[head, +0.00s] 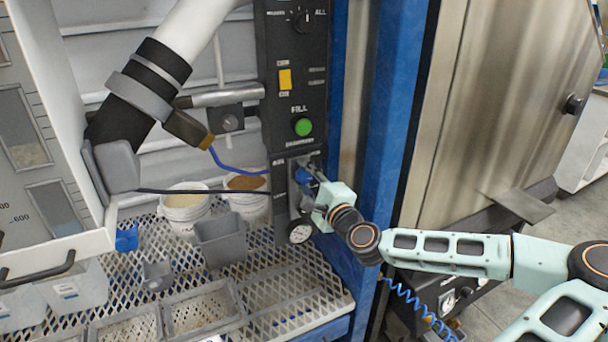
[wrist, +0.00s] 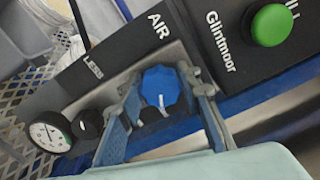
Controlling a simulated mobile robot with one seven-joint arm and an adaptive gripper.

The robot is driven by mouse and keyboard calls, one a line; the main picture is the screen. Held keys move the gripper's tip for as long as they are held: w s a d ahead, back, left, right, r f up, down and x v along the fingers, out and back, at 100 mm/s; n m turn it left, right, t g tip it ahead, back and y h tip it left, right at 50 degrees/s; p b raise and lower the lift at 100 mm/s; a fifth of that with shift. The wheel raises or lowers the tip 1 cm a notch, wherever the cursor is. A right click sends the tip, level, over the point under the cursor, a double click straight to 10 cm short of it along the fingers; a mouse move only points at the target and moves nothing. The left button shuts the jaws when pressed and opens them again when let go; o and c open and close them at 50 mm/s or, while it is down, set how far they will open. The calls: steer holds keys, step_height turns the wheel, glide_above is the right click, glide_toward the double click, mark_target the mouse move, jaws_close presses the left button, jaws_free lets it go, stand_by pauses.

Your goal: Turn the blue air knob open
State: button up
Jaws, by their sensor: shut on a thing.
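The blue air knob (wrist: 160,86) sits on the black panel below the "AIR" label in the wrist view. It has a scalloped edge and a pale mark toward the lower side in that view. My gripper (wrist: 163,92) has one finger on each side of the knob and is shut on it. In the head view the blue knob (head: 302,175) shows partly behind my gripper (head: 308,183), at the lower part of the control panel.
The green FILL button (head: 303,126) and a yellow switch (head: 285,79) sit above on the panel. A round gauge (head: 300,233) is below. A grey cup (head: 220,240) and white buckets (head: 185,205) stand on the mesh shelf to the left.

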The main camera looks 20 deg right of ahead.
steer(key=n, duration=0.3)
steer(key=shift+n+p, duration=0.3)
steer(key=shift+n, duration=0.1)
steer(key=n, duration=0.3)
steer(key=shift+f+n, duration=0.1)
steer(key=shift+n, duration=0.2)
steer(key=n, duration=0.3)
steer(key=shift+n+p, duration=0.3)
steer(key=shift+n, duration=1.5)
steer(key=o, duration=1.2)
steer(key=shift+c, duration=0.2)
